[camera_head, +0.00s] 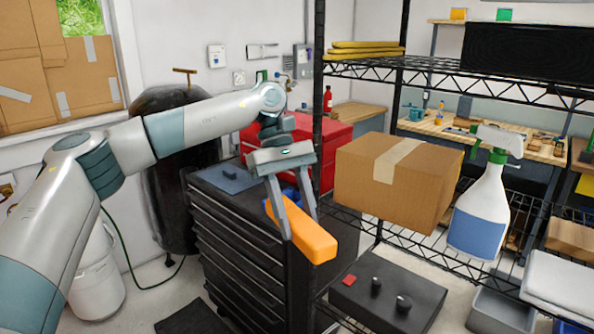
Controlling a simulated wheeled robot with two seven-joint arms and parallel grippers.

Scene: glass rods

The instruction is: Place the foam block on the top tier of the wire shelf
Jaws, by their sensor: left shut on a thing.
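The foam block, an orange bar (312,243), is held in my left gripper (300,222), whose two fingers are closed on it from either side. The bar slants, its near end pointing down and right, in front of the shelf's left side and above the floor. The black wire shelf (440,68) stands on the right. Its upper tier is higher than the gripper and carries folded yellow cloths (362,48) and a dark ribbed box (525,55). My right gripper is not in view.
A cardboard box (395,178) and a spray bottle (483,205) stand on the shelf's middle tier. A black shelf post (318,80) rises close behind the gripper. A dark tool cabinet (235,235) stands behind it. The upper tier shows bare wire between the cloths and ribbed box.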

